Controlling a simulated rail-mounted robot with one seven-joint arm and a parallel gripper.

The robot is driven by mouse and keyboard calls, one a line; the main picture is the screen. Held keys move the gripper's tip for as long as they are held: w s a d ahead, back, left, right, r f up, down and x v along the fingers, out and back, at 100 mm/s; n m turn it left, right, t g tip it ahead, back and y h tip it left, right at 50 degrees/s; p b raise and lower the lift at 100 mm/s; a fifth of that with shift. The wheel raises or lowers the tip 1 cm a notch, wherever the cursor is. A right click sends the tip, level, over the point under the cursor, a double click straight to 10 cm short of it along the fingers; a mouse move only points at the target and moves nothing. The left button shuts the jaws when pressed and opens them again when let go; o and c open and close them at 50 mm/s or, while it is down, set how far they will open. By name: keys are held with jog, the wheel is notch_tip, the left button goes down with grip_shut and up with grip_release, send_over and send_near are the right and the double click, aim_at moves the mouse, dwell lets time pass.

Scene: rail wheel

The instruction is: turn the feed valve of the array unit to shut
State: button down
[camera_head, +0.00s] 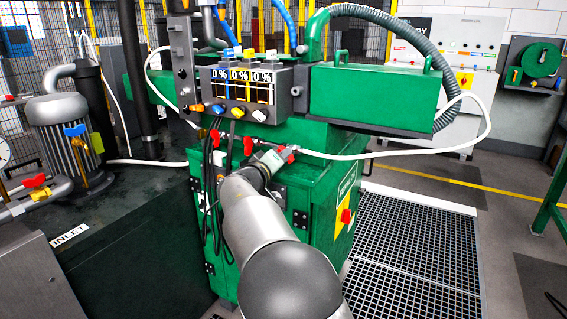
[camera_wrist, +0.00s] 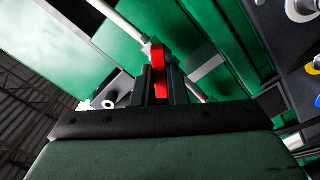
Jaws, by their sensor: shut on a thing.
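A red valve handle (camera_wrist: 159,58) sits on a pale pipe (camera_wrist: 125,25) in front of a green housing in the wrist view. My gripper (camera_wrist: 161,85) is shut on this handle, with a dark finger on each side of it. The handle lies at an angle across the pipe. In the head view my gripper (camera_head: 276,157) is at the upper front of the green machine (camera_head: 300,185), where a bit of the red handle (camera_head: 291,154) shows beside a white hose. The fingers and my arm hide most of the valve there.
Two other red handles (camera_head: 248,145) (camera_head: 215,136) are just left of my gripper, near hanging black cables. A control box (camera_head: 245,85) with 0 % displays is above. The white hose (camera_head: 400,152) loops right. A tank marked INLET (camera_head: 130,240) stands left; floor grating lies right.

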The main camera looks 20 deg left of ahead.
jog(key=shift+f+m+b, duration=0.2)
jog(key=shift+m+b, duration=0.4)
jog(key=shift+b, duration=0.6)
jog(key=shift+r, duration=0.15)
jog(key=shift+m+b, duration=0.6)
jog(key=shift+b, duration=0.85)
jog(key=m+b, duration=0.2)
jog(key=b, duration=0.3)
jog(key=shift+m, duration=0.4)
jog(key=shift+m+b, duration=0.4)
jog(key=shift+b, duration=0.45)
jog(key=shift+f+m+b, duration=0.2)
jog(key=shift+m+b, duration=0.2)
jog(key=shift+b, duration=0.4)
jog(key=m+b, duration=0.2)
jog(key=b, duration=0.1)
jog(key=shift+r+m+b, duration=0.1)
jog(key=shift+m+b, duration=0.6)
jog(key=c, duration=1.3)
grip_release()
jog(key=shift+r, duration=0.15)
